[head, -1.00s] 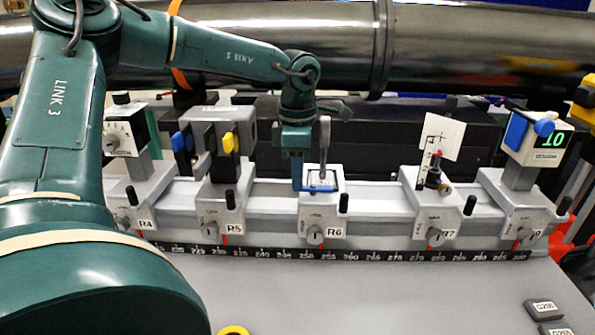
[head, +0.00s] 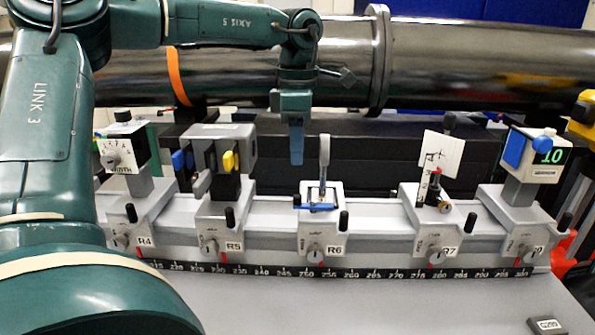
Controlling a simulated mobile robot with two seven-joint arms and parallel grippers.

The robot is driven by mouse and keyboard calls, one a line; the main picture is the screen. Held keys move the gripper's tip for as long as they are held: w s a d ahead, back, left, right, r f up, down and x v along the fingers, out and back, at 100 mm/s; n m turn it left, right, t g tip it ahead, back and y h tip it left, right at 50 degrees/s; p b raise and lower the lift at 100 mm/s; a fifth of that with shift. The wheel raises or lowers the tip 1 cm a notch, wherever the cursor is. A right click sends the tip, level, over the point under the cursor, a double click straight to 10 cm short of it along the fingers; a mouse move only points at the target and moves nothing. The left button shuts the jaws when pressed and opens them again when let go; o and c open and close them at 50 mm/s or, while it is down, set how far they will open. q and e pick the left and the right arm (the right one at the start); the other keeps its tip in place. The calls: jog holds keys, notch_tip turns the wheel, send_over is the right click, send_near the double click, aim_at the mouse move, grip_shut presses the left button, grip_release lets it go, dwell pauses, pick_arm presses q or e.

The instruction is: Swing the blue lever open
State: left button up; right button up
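On the R6 carrier (head: 317,232) in the middle of the rail, a small blue lever (head: 314,207) lies roughly level across a white-topped mount. A grey upright handle (head: 324,158) rises from the same mount. My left gripper (head: 296,160) points down with its blue fingers above and slightly left of the mount, apart from the lever. The fingers overlap from this side, so I cannot tell their gap. My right gripper is not in view.
The R5 carrier (head: 214,225) at left bears a unit with blue and yellow parts. The R7 carrier (head: 432,228) at right holds a white card (head: 440,152). A large metal pipe (head: 460,65) runs behind.

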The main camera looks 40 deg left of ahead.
pick_arm(q)
notch_tip(320, 180, up, 4)
jog(key=shift+f, duration=0.15)
dwell(0.6)
